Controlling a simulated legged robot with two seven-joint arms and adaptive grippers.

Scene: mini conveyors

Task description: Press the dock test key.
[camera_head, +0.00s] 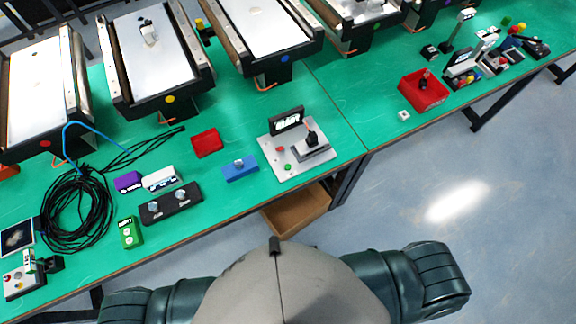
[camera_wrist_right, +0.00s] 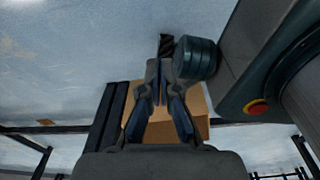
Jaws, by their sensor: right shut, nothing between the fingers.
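A light grey panel (camera_head: 268,153) lies near the front edge of the green table, right of the middle. My right gripper (camera_wrist_right: 160,82) shows in the right wrist view, shut and empty, above the floor and a brown box (camera_wrist_right: 192,128). It is apart from the panel and outside the head view. My left gripper is not in view.
A blue block (camera_head: 240,169), red tray (camera_head: 207,142), black two-knob box (camera_head: 171,204) and green box (camera_head: 130,232) lie left of the panel. Coiled black cable (camera_head: 78,213) is farther left. Mini conveyors (camera_head: 160,60) line the back. The brown box (camera_head: 297,212) also shows below the table edge.

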